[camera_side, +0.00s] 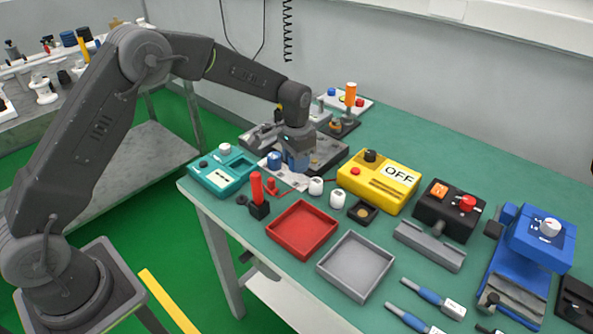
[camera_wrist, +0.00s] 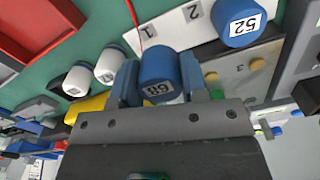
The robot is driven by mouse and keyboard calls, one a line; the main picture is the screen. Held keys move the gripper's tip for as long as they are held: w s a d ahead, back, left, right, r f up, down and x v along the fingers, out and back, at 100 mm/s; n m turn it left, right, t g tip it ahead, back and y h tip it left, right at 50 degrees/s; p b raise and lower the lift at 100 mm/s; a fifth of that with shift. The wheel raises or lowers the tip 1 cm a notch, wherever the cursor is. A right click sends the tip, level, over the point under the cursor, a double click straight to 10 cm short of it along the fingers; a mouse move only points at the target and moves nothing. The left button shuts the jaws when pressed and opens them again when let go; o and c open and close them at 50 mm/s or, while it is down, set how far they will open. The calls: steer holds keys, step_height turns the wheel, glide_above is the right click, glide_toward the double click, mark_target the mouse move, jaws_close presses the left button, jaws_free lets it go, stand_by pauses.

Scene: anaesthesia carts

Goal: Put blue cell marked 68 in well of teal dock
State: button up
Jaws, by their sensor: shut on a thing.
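The blue cell marked 68 (camera_wrist: 160,68) is between the two blue fingers of my gripper (camera_wrist: 157,84) in the wrist view, with its label towards the camera. In the side view my gripper (camera_side: 296,161) points down over the white numbered plate, and its fingers hide most of the held cell. I cannot tell whether the cell is clear of the plate. The teal dock (camera_side: 222,178) lies to the left of my gripper at the table's left corner, apart from it. The dock has a white knob and a recess in its top.
A second blue cell marked 52 (camera_wrist: 243,20) stands on the white plate (camera_wrist: 180,25); in the side view it (camera_side: 274,160) is between gripper and dock. White cells (camera_side: 316,186), a red post (camera_side: 257,187), a red tray (camera_side: 302,228) and a yellow OFF box (camera_side: 378,183) are nearby.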

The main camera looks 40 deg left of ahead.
mark_target(297, 180)
steer(key=shift+f, duration=1.85)
steer(key=shift+f, duration=0.2)
steer(key=o, duration=0.9)
steer(key=shift+o, duration=0.2)
